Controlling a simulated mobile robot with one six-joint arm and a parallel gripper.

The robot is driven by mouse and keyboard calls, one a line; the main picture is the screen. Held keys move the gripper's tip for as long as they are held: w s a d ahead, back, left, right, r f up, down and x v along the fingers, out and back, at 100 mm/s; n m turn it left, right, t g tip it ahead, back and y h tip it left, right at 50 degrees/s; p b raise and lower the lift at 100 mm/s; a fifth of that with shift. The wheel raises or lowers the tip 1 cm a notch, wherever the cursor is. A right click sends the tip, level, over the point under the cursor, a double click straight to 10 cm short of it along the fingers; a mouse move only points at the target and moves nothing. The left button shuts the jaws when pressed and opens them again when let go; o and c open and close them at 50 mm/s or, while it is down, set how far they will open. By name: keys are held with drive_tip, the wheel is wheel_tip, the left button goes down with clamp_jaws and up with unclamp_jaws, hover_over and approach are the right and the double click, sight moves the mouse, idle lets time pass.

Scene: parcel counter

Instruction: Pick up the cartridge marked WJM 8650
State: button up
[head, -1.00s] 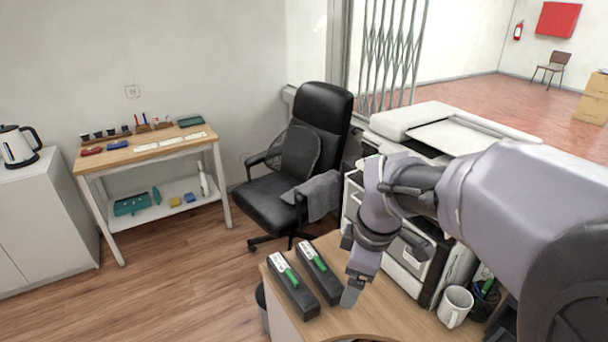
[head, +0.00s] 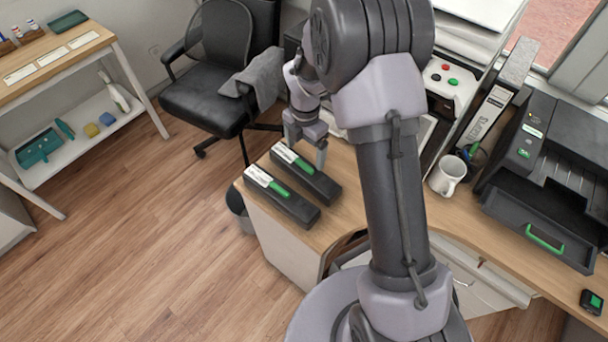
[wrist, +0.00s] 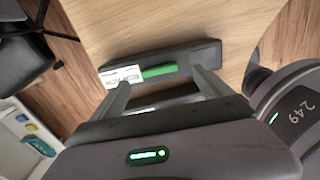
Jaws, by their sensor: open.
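Two long black cartridges lie side by side on the desk corner in the head view, a nearer one (head: 293,208) and a farther one (head: 318,184). Each has a white label and a green strip; the print is too small to read, so I cannot tell which is WJM 8650. My gripper (head: 305,149) is open and empty, over the desk just beyond the farther cartridge. In the wrist view, one cartridge (wrist: 197,56) lies crosswise ahead of the fingertips of my open gripper (wrist: 163,84). Part of a dark shape shows between the fingers, mostly hidden by the gripper body.
A black chair (head: 215,95) with a grey cloth stands behind the desk (head: 350,205). A white mug (head: 447,176), an upright binder and a black printer (head: 545,170) are to the right. A bin (head: 238,205) stands beside the desk corner. Open floor lies left.

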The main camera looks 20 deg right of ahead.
sight(304, 164)
wheel_tip(304, 164, down, 6)
drive_tip(key=b, duration=0.3)
drive_tip(key=shift+a+r, duration=0.15)
drive_tip(key=shift+r, duration=0.3)
drive_tip(key=shift+c, duration=0.2)
clamp_jaws()
